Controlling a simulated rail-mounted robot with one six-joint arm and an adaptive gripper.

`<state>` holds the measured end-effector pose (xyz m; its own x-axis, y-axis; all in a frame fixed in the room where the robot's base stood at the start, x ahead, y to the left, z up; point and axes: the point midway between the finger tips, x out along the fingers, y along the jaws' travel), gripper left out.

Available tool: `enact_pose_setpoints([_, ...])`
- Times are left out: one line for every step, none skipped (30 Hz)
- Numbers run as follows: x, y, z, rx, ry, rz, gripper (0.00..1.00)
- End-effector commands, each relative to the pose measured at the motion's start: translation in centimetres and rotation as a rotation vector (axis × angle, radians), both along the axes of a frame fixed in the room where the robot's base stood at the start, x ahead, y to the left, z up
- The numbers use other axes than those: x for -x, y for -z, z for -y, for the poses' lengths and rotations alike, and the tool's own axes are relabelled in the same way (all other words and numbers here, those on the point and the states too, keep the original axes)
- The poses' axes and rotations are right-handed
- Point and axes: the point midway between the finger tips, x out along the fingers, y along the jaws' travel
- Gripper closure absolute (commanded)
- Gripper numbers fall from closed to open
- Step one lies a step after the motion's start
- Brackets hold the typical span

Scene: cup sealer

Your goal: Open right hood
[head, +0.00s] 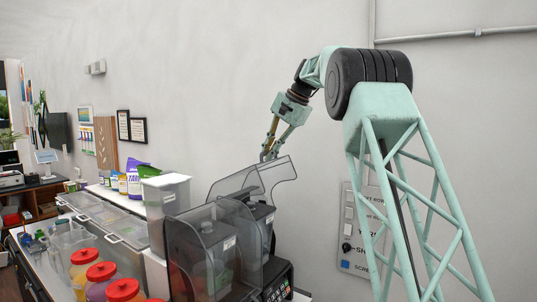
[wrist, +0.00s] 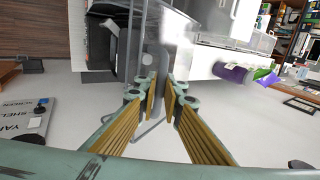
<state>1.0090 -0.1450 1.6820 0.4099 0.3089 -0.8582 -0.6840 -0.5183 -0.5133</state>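The right hood (head: 273,175) is a clear, smoky panel on the cup sealer, and it stands tilted up above the machine's right unit. My gripper (head: 268,156) is at its upper back edge, pointing down. In the wrist view my gripper's fingers (wrist: 161,98) run close together, with a narrow gap near the tips. A clear panel edge (wrist: 134,45) shows close to the fingertips. I cannot tell whether the fingers pinch it or only touch it. The left hood (head: 203,262) is down over its unit.
A grey-lidded clear bin (head: 166,204) stands left of the sealer, with red-lidded jars (head: 101,272) in front. Colourful bags (head: 134,178) stand behind. A wall panel (head: 361,228) with switches is on the right.

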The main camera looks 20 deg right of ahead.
Motion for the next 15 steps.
enact_pose_setpoints([0.0, -0.05, -0.01, 0.0, 0.0, 0.0, 0.87])
enact_pose_setpoints([0.0, -0.04, -0.01, 0.0, 0.0, 0.0, 0.84])
enact_pose_setpoints([0.0, -0.04, -0.02, 0.0, 0.0, 0.0, 0.81])
enact_pose_setpoints([0.0, -0.03, -0.01, 0.0, 0.0, 0.0, 0.8])
enact_pose_setpoints([0.0, -0.01, -0.01, 0.0, 0.0, 0.0, 0.8])
enact_pose_setpoints([0.01, 0.0, -0.01, 0.0, 0.0, 0.0, 0.8])
enact_pose_setpoints([0.0, 0.01, -0.01, 0.0, 0.0, 0.0, 0.8])
enact_pose_setpoints([0.0, 0.02, -0.01, 0.0, 0.0, 0.0, 0.8])
enact_pose_setpoints([0.01, 0.04, -0.01, 0.0, 0.001, 0.0, 0.8])
enact_pose_setpoints([0.0, 0.04, 0.0, 0.0, 0.001, 0.0, 0.8])
enact_pose_setpoints([0.0, 0.04, 0.0, 0.0, 0.001, 0.0, 0.8])
enact_pose_setpoints([0.0, 0.04, 0.0, 0.0, 0.001, 0.0, 0.8])
enact_pose_setpoints([0.01, 0.03, 0.0, 0.0, 0.001, 0.0, 0.8])
enact_pose_setpoints([0.02, 0.01, 0.02, 0.0, 0.001, 0.0, 0.8])
enact_pose_setpoints([0.05, -0.05, 0.05, 0.0, 0.001, 0.0, 0.8])
